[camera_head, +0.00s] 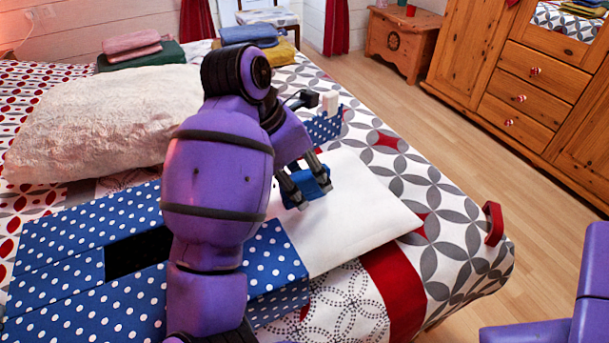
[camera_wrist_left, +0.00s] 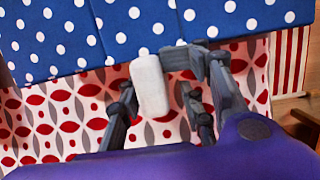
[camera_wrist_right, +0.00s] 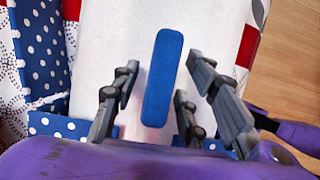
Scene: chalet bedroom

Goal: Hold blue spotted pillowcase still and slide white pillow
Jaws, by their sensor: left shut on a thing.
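The blue spotted pillowcase (camera_head: 60,245) lies flat across the bed, with a dark rectangular gap in it. The flat white pillow (camera_head: 370,215) lies at its right end; it also shows in the right wrist view (camera_wrist_right: 112,50). My right gripper (camera_head: 304,182) is over the pillow. Its fingers are open on either side of an upright blue tab (camera_wrist_right: 163,75). My left gripper (camera_wrist_left: 160,92) does not clearly show in the head view. In the left wrist view it is shut on a white tab (camera_wrist_left: 150,88) at the edge of the spotted cloth (camera_wrist_left: 120,38).
A fluffy cream pillow (camera_head: 100,120) lies at the left. Folded cloths (camera_head: 135,48) and another stack (camera_head: 248,35) lie at the far side. A white block (camera_head: 330,102) stands beyond my right gripper. Wooden floor (camera_head: 465,130) runs between the bed and wardrobe (camera_head: 535,75).

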